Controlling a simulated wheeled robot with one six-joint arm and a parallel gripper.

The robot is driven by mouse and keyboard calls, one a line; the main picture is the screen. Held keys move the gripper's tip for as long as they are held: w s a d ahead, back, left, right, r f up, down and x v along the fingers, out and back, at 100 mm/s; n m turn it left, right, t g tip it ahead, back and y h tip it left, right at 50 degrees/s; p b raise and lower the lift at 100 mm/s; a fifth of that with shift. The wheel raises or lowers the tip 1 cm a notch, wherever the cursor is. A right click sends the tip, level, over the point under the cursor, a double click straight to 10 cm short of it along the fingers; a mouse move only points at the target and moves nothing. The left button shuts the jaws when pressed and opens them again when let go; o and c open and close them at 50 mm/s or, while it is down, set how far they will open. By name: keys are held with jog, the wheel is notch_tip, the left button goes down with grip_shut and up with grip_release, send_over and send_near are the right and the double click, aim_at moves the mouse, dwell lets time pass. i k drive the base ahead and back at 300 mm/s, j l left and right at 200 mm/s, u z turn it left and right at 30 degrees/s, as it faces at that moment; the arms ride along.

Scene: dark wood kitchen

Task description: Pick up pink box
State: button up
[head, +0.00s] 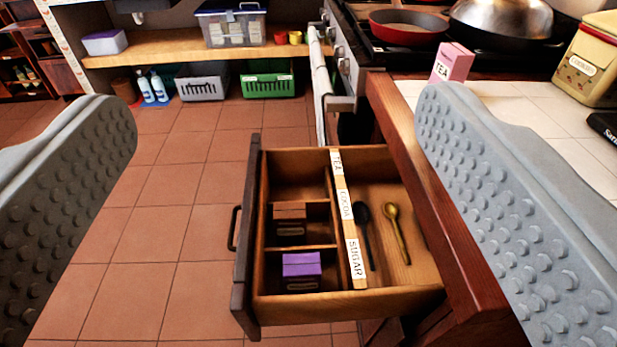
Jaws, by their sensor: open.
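The pink box (455,62), with a white label reading TEA, stands upright on the white tiled counter (491,98) near its left edge, beside the stove. My gripper (275,135) is open and empty, with its two grey studded fingers at the left and right of the view. The pink box shows just above the right finger and is apart from it as far as I can tell. The finger may hide part of the box's lower edge.
An open wooden drawer (345,305) juts out below the counter, with labelled compartments, a purple box (301,265), a brown box (290,212) and two spoons (398,230). A red pan (408,27) sits on the stove. A yellow tin (590,62) stands right on the counter.

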aim_at(453, 62)
jog(key=i+j+z, duration=0.2)
jog(key=j+z, duration=0.2)
jog(key=i+j+z, duration=0.15)
jog(key=j+z, duration=0.2)
jog(key=i+j+z, duration=0.1)
jog(key=j+z, duration=0.65)
jog(key=j, duration=0.15)
jog(key=i, duration=0.05)
